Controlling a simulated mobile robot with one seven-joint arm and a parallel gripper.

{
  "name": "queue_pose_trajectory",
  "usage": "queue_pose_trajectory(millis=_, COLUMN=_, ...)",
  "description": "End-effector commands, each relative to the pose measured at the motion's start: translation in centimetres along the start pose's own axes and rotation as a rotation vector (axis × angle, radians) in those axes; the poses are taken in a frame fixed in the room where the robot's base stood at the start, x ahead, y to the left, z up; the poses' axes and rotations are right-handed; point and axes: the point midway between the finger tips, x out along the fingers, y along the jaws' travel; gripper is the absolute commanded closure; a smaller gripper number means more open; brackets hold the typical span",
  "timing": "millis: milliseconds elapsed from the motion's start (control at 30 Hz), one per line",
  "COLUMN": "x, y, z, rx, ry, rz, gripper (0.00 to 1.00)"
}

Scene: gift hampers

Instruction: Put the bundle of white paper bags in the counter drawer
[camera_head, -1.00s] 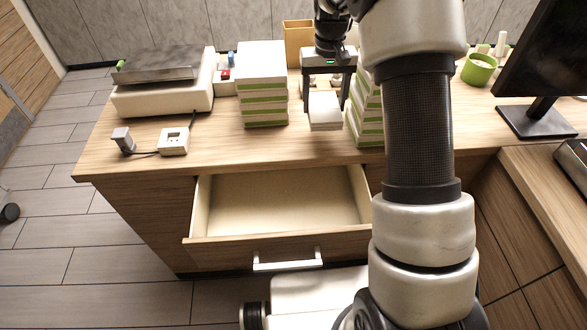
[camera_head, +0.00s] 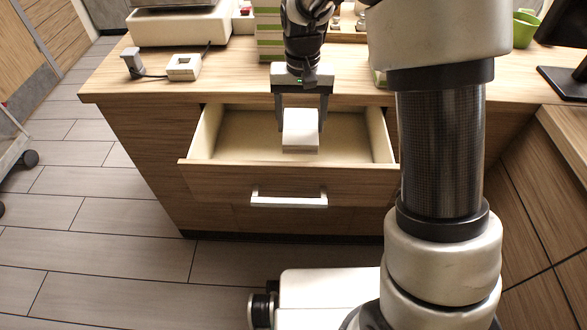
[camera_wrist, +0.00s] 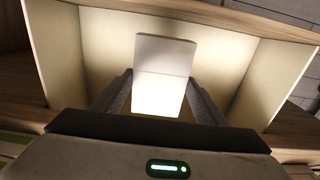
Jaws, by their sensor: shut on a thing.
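The bundle of white paper bags (camera_head: 300,130) is a small white block held between the fingers of my gripper (camera_head: 302,116). In the head view it hangs in front of the open counter drawer's (camera_head: 346,182) inside, over the opening. I cannot tell how far it is above the drawer floor. In the wrist view the bundle (camera_wrist: 164,75) stands out between the two dark fingers (camera_wrist: 158,95), with the pale drawer walls (camera_wrist: 270,80) around it. The drawer is pulled out and looks empty.
The wooden counter top (camera_head: 120,90) lies behind the drawer. A stack of white and green boxes (camera_head: 268,40), a white scale (camera_head: 180,25) and a small white socket box (camera_head: 184,67) stand on it. A green cup (camera_head: 525,28) and a dark monitor stand (camera_head: 566,84) are at the right.

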Motion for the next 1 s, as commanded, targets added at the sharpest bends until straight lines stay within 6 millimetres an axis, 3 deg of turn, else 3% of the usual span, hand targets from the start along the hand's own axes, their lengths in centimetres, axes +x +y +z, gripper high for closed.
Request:
queue_pose_trajectory(millis=33, x=1.9, y=-0.7, z=-0.2, rx=0.0, ry=0.001, rz=0.0, gripper=0.61)
queue_pose_trajectory(millis=267, x=3.8, y=-2.2, z=-0.4, rx=0.005, ry=0.0, rz=0.001, gripper=0.61)
queue_pose_trajectory(millis=500, x=8.1, y=-2.2, z=-0.3, rx=0.005, ry=-0.003, rz=0.002, gripper=0.61)
queue_pose_trajectory(millis=1000, x=13.4, y=-2.2, z=-0.3, rx=0.006, ry=-0.001, rz=0.001, gripper=0.61)
